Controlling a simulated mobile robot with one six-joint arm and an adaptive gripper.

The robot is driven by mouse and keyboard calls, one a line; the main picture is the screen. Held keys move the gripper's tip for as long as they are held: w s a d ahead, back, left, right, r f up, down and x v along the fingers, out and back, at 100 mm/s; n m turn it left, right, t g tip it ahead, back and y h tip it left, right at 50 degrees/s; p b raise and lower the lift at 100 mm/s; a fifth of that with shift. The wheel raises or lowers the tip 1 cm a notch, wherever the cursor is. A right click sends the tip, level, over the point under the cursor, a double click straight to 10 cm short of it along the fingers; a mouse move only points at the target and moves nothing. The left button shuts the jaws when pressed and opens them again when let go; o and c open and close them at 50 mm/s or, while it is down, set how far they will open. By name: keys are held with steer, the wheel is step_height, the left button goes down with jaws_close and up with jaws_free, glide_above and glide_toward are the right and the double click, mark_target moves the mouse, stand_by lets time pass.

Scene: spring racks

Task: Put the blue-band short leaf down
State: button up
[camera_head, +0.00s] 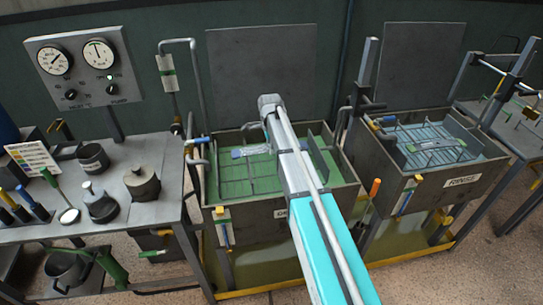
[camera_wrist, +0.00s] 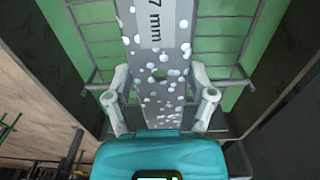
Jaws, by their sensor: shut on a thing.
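My gripper (camera_wrist: 160,104) is shut on a grey metal leaf (camera_wrist: 158,88) in the wrist view. The leaf is dotted with pale bubbles or drops and has a label ending in "7 mm". A finger stands on each side of it. Its far end is cut off, and no blue band shows there. Beneath is the green bath with a wire rack (camera_wrist: 88,48). In the head view, a pale bluish strip (camera_head: 252,151) shows left of my arm in the left tank (camera_head: 281,232); my arm hides the gripper there.
The right tank (camera_head: 399,192), labelled RINSE, holds pale liquid, a wire rack and another leaf (camera_head: 436,145). A bench (camera_head: 152,150) with pots and tools stands left. Dark tank walls (camera_wrist: 258,85) rise close beside the gripper.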

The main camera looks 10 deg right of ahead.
mark_target(269, 146)
stand_by(0.4)
steer(key=shift+w+a+f+b, duration=0.15)
steer(key=shift+f+b, duration=0.25)
steer(key=shift+w+a+f+b, duration=0.15)
steer(key=shift+f+b, duration=1.45)
steer(key=shift+f+b, duration=0.5)
steer(key=o, duration=1.3)
steer(key=shift+c, duration=0.2)
steer(key=shift+r, duration=0.25)
step_height(269, 146, up, 13)
steer(key=p, duration=1.3)
steer(key=shift+f, duration=0.2)
